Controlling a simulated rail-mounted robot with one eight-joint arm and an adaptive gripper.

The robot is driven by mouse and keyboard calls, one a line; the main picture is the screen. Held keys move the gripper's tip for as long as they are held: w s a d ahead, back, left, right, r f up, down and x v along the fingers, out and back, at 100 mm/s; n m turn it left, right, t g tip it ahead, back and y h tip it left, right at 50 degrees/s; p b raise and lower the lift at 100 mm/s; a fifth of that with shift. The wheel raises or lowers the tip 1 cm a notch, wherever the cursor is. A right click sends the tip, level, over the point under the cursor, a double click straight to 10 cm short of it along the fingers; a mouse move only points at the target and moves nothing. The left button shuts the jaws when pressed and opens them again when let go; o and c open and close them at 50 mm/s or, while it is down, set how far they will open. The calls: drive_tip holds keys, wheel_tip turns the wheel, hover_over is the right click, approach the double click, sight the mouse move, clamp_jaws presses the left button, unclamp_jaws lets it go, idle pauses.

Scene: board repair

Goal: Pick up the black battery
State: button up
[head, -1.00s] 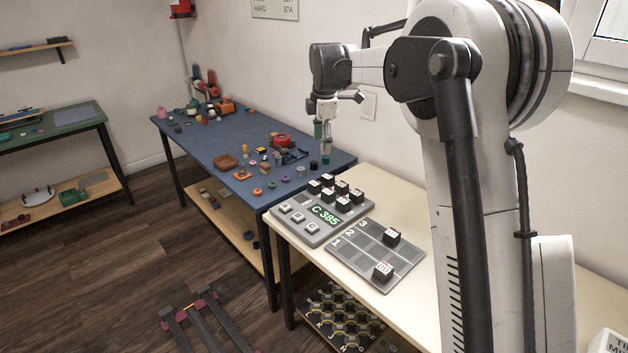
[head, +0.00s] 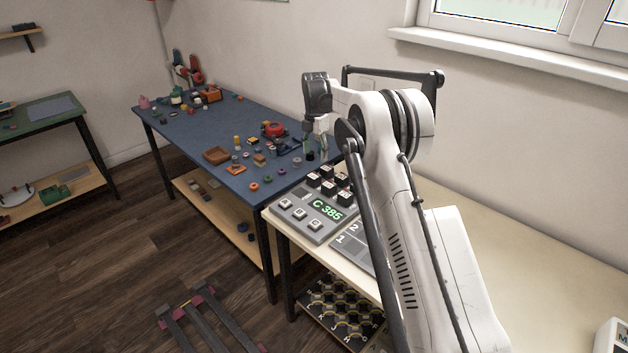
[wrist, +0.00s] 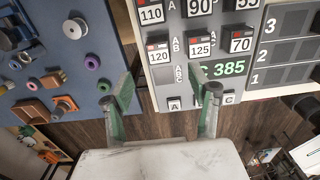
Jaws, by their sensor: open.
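Several black blocks with white number labels stand in rows on a grey panel (head: 287,229) with a green "C 385" display. In the wrist view I read 120 (wrist: 158,53), 125 (wrist: 200,47), 70 (wrist: 241,41), 110 (wrist: 151,13) and 90 (wrist: 199,7). In the head view the black blocks (head: 329,188) sit at the panel's back. I cannot tell which is the black battery. My gripper (head: 316,154) hangs near the blue table's front right corner, behind the blocks. In the wrist view its green-padded fingers (wrist: 165,96) are spread with nothing between them.
A grey tray (head: 350,246) numbered 1 to 3 lies right of the panel, partly hidden by my arm. The blue table (head: 207,143) holds several small parts, including a brown box (head: 216,156). The cream table (head: 480,220) is mostly clear toward the right.

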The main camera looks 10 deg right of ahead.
sight(314, 176)
drive_tip(key=f, duration=1)
drive_tip(key=shift+a+f, duration=0.2)
drive_tip(key=shift+c, duration=0.4)
drive_tip(key=c, duration=1.2)
drive_tip(key=shift+r, duration=0.15)
drive_tip(key=shift+c, duration=0.2)
